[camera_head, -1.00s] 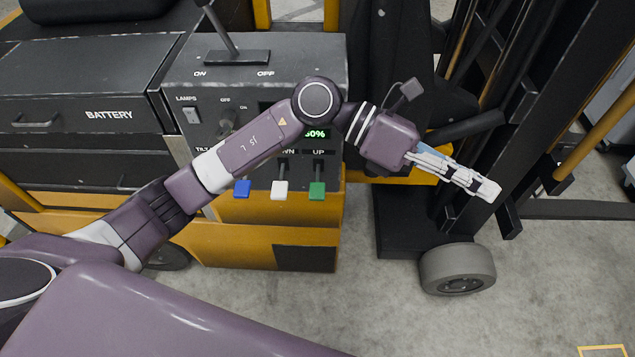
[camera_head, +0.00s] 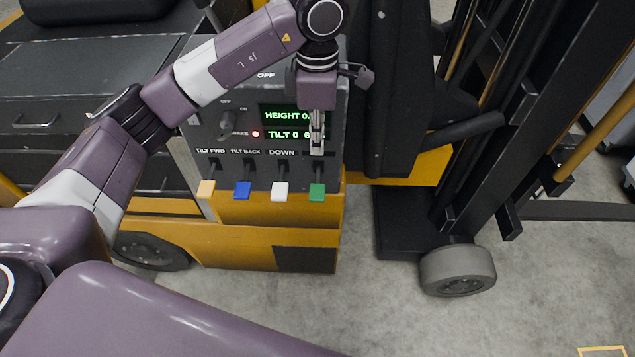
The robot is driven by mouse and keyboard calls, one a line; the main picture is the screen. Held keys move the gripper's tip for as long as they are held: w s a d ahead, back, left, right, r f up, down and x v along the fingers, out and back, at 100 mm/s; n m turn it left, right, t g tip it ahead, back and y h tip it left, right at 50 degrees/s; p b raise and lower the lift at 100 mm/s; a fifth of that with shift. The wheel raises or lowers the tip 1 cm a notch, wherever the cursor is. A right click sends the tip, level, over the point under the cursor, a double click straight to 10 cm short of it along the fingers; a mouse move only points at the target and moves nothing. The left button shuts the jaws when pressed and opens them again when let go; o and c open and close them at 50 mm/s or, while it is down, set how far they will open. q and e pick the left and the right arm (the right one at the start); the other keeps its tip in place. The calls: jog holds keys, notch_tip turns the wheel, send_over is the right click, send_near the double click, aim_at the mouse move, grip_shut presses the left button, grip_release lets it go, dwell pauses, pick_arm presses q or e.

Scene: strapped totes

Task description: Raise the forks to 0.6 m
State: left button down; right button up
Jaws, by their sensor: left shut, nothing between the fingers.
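The forklift's control panel (camera_head: 225,138) faces me. Its green lever (camera_head: 317,191) stands at the right end of the lever row, beside the white lever (camera_head: 280,190) labelled DOWN. My left gripper (camera_head: 317,150) is shut and empty, pointing down just above the green lever, with its tips over the label there. I cannot tell whether it touches the panel. The green-lit display (camera_head: 283,124) reads HEIGHT 0 and TILT 0; the rest of its figures are partly hidden by the gripper. The fork mast (camera_head: 540,100) stands at right. My right gripper is out of view.
A blue lever (camera_head: 243,190) and an orange lever (camera_head: 206,188) stand left of the white one. A dark knob (camera_head: 228,122) and a red light sit by the display. A grey wheel (camera_head: 457,270) is at lower right. The floor in front is clear.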

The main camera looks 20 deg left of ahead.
aim_at(317, 197)
pick_arm(q)
jog(key=shift+f, duration=0.1)
notch_tip(317, 197, down, 12)
jog(key=p, duration=0.5)
jog(key=shift+s+d+f, duration=0.1)
jog(key=shift+f, duration=0.15)
jog(key=shift+f+p, duration=0.3)
jog(key=shift+f, duration=0.35)
jog(key=f+b, duration=0.1)
jog(key=b, duration=0.1)
jog(key=f+b, duration=0.1)
jog(key=b, duration=0.2)
jog(key=f+t+b, duration=0.1)
jog(key=f+b, duration=0.1)
jog(key=b, duration=0.1)
jog(key=shift+s, duration=0.25)
jog(key=shift+f+b, duration=0.2)
jog(key=shift+b, duration=0.45)
jog(key=shift+s, duration=0.15)
